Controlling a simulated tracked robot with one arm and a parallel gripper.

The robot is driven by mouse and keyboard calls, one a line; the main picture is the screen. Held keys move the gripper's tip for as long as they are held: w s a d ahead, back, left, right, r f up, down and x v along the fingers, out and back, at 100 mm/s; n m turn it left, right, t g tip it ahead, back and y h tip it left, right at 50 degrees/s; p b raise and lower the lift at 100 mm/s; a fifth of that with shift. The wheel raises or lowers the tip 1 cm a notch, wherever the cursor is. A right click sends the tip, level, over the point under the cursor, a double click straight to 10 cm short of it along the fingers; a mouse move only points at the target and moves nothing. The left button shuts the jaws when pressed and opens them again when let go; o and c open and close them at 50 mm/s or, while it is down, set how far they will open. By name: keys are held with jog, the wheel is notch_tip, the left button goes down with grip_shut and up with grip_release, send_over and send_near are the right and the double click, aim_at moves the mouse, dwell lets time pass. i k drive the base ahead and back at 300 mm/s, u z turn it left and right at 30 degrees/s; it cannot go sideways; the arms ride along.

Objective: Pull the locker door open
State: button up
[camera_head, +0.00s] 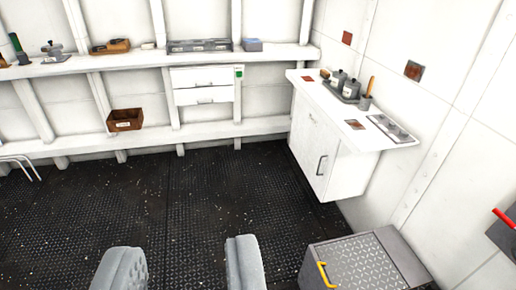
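A white locker (350,168) hangs on the wall at the right, under a white counter top. Its front door (308,145) faces left and looks shut. A dark upright bar handle (321,165) sits near the door's right edge. My gripper (184,266) is at the bottom of the view, with its two grey fingers wide apart and nothing between them. It is well apart from the door, nearer to me and to the left of the handle.
A grey chest (365,268) with a tread-plate lid and a yellow handle (326,275) stands at the lower right. A red-handled fixture (504,221) is on the right wall. Shelves (140,58) line the back wall above white drawers (204,86). The dark floor (190,195) is clear.

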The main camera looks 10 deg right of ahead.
aim_at(314, 144)
jog(key=i, duration=3.2)
jog(key=z, duration=1.65)
